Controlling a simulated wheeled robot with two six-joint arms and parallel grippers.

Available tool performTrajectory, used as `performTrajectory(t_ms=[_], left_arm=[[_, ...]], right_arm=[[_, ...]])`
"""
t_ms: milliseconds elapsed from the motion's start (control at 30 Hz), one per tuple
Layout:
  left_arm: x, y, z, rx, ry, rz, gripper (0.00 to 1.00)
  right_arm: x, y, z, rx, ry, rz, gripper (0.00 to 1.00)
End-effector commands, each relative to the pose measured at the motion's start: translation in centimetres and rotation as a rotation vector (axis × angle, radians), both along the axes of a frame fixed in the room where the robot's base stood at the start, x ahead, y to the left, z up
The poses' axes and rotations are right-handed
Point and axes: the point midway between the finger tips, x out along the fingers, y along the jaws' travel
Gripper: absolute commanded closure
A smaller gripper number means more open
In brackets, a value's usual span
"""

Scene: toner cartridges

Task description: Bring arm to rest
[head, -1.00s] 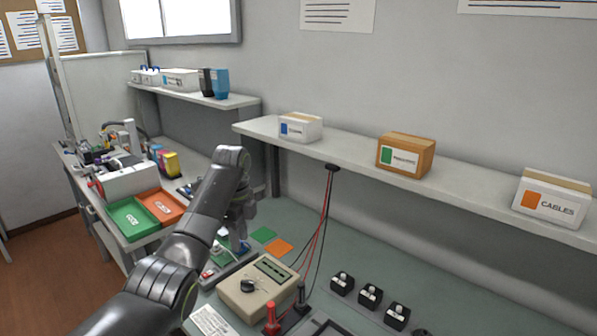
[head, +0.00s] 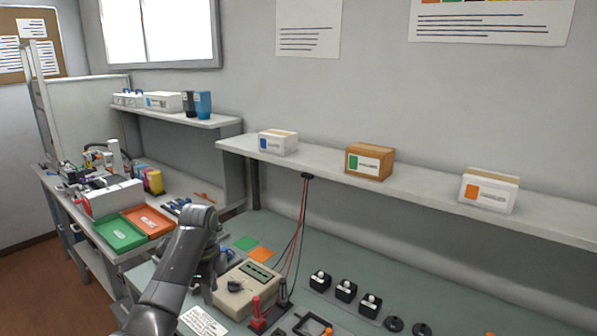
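My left arm (head: 180,265) comes in from the bottom left and reaches up over the front left of the green-grey bench. Its dark gripper (head: 208,283) points down behind the forearm, just left of the beige meter (head: 246,287). The forearm hides much of the gripper, so its fingers and anything between them cannot be made out. My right arm and gripper are not in view.
A green tray (head: 120,233) and an orange tray (head: 148,221) sit on the left bench near coloured cartridges (head: 153,181). Red and black posts (head: 257,307) stand beside the meter. Several black knobbed blocks (head: 346,290) are to the right. Boxes stand on the shelf (head: 330,182).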

Motion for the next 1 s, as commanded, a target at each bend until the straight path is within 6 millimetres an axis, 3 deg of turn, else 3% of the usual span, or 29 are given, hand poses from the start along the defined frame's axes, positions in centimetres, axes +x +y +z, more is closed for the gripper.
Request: performTrajectory(t_ms=[267,400,600,800,1000], left_arm=[[-4.1,2.0,-7.4,-0.007,-0.037,0.213,0.69],[-8.1,3.3,-11.9,-0.016,-0.069,0.38,0.69],[-14.9,5.1,-16.7,-0.035,-0.12,0.627,0.69],[-22.7,6.6,-19.4,-0.059,-0.173,0.877,0.69],[-30.9,7.9,-19.8,-0.088,-0.23,1.127,0.69]], right_arm=[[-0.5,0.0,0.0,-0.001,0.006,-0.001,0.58],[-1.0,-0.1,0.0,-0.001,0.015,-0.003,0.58],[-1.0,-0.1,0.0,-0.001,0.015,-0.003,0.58],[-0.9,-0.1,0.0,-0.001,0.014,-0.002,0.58],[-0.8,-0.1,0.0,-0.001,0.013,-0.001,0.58]])
